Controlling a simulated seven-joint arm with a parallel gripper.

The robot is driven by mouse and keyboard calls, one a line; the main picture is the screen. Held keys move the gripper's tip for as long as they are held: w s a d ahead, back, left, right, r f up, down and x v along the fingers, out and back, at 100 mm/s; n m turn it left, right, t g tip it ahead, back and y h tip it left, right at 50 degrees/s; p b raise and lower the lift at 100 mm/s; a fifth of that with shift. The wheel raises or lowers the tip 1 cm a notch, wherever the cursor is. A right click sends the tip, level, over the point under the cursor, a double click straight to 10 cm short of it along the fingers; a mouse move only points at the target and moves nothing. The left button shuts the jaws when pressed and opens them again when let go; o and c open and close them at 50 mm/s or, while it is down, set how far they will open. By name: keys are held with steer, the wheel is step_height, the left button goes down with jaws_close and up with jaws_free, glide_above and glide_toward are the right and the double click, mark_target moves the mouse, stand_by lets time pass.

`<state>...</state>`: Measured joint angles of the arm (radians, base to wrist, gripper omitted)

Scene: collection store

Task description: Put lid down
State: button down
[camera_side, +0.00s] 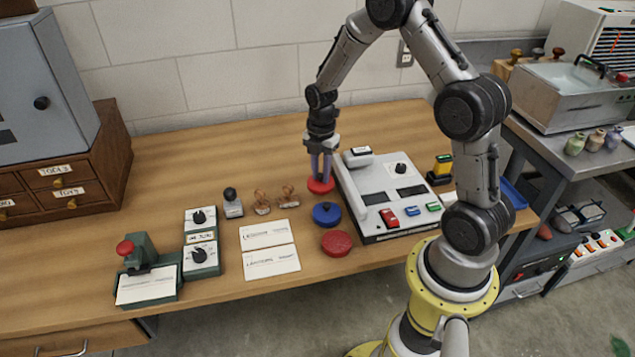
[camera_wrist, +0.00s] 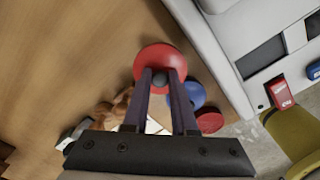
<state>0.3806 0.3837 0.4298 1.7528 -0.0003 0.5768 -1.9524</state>
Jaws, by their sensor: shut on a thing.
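My gripper (camera_side: 321,172) points straight down at the left edge of the grey-white machine, shut on the knob of a round red lid (camera_side: 320,187). In the wrist view my gripper's fingers (camera_wrist: 160,80) close around the dark knob, and the red lid (camera_wrist: 160,57) spreads out beyond them. I cannot tell whether the lid touches the wooden table or is a little above it. A round blue piece (camera_side: 326,214) with a small knob lies just in front of it. A round red piece (camera_side: 336,243) without a visible knob lies nearer the table's front edge.
The machine (camera_side: 383,190) with coloured buttons stands close on the right. Wooden-handled stamps (camera_side: 288,196), a grey stamp (camera_side: 232,204), two paper cards (camera_side: 270,262), green switch boxes (camera_side: 201,256) and a green press (camera_side: 145,285) stand to the left.

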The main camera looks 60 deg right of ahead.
mark_target(318, 180)
steer(key=shift+w+d+f, duration=0.25)
steer(key=shift+w+f, duration=0.3)
steer(key=shift+f, duration=0.15)
steer(key=shift+w+f, duration=0.1)
steer(key=shift+f, duration=1.5)
steer(key=shift+f, duration=0.2)
steer(key=c, duration=0.7)
jaws_free()
steer(key=shift+r, duration=0.1)
